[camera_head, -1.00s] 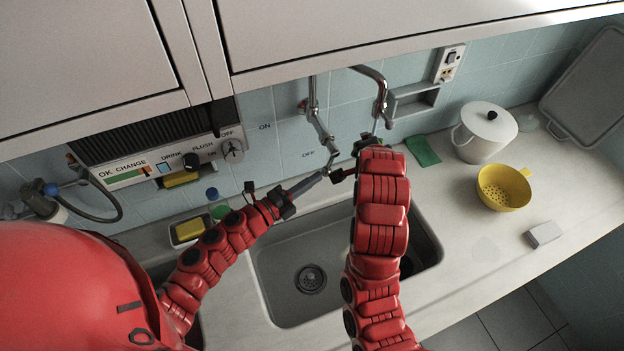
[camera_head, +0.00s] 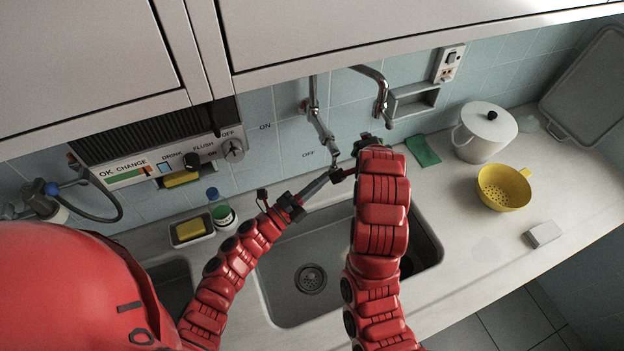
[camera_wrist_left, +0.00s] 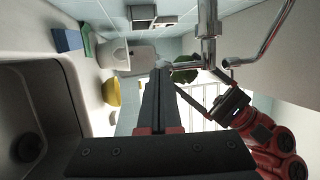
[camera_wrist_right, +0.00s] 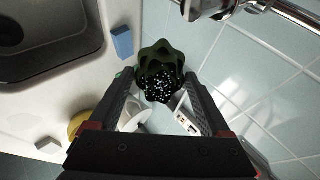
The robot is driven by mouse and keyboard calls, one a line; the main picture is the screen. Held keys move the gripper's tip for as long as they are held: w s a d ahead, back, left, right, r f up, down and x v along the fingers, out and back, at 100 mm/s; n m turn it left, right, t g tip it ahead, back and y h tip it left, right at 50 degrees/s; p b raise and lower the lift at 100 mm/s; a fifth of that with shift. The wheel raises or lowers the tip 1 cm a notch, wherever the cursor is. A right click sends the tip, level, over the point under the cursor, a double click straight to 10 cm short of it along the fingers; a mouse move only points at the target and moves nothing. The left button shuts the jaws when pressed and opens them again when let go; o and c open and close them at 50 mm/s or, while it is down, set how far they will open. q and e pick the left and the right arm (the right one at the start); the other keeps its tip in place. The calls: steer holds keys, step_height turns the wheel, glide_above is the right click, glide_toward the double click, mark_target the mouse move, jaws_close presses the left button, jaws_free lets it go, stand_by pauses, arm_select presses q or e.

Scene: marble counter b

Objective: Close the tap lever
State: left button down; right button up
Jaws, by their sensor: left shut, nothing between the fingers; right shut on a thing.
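The chrome tap is on the tiled wall, with its curved spout (camera_head: 381,92) on the right. Its lever (camera_head: 322,130) slants down to the right, near the wall label OFF. In the left wrist view the tap metal (camera_wrist_left: 208,28) is just beyond the fingers. My left gripper (camera_head: 329,177) is shut and empty, its tips just below the lever's lower end; I cannot tell whether they touch it. My right gripper (camera_head: 367,143) is right of the lever, shut on a dark green lumpy thing (camera_wrist_right: 160,72), which also shows in the left wrist view (camera_wrist_left: 186,70).
The sink (camera_head: 275,290) lies below both arms. Cabinets (camera_head: 330,35) overhang the wall.

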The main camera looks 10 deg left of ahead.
arm_select(q)
steer(key=f+v, duration=0.1)
steer(key=v, duration=1.3)
steer(key=shift+w, duration=0.15)
arm_select(e)
steer(key=shift+s, duration=0.1)
